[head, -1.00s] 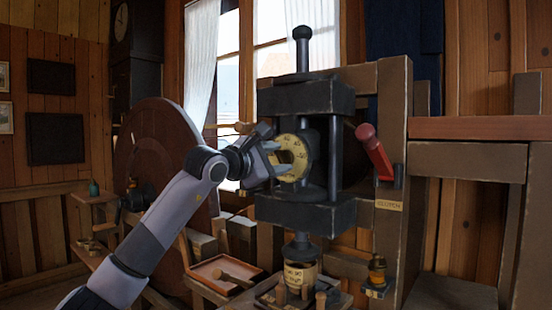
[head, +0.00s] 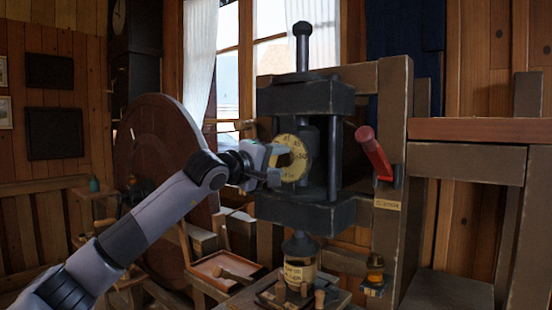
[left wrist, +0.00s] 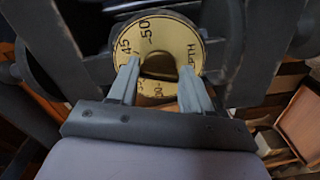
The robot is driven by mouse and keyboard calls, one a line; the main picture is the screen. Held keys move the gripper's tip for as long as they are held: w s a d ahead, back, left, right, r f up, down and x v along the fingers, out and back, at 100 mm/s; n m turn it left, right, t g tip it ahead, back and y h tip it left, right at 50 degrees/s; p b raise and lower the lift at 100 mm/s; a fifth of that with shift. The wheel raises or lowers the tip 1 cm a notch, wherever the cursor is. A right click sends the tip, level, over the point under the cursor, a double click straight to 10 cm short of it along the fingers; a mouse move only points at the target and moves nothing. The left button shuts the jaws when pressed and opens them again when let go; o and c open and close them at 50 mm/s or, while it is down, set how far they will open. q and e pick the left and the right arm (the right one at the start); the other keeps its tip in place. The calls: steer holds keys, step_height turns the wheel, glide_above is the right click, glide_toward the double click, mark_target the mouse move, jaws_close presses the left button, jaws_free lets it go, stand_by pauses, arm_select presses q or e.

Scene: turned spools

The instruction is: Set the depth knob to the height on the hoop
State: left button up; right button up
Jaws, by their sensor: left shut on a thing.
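The depth knob (head: 293,158) is a round brass-yellow dial with dark numbers on the front of a black press. In the left wrist view the fingers pinch the dark grip of the knob (left wrist: 180,32). The marks 45 and 50 and part of the word DEPTH show there; the fingers hide part of the face. A pale band with writing (head: 300,273), apparently the hoop, is around the piece under the press. Its writing is too small to read. My right gripper is not in view.
A red-handled lever (head: 373,152) stands right of the press, above a small label plate. A large wooden wheel (head: 160,140) stands behind my left arm. Small pegs stand before the press.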

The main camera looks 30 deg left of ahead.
arm_select(q)
steer(key=m, duration=0.5)
steer(key=shift+f+m+p, duration=0.1)
steer(key=shift+m+p, duration=0.2)
steer(key=shift+p, duration=0.05)
steer(key=m, duration=0.6)
steer(key=shift+a, duration=0.15)
steer(key=shift+f+m, duration=0.1)
steer(key=shift+m, duration=0.2)
steer(key=o, duration=1.1)
steer(key=shift+c, duration=0.2)
steer(key=shift+s, duration=0.1)
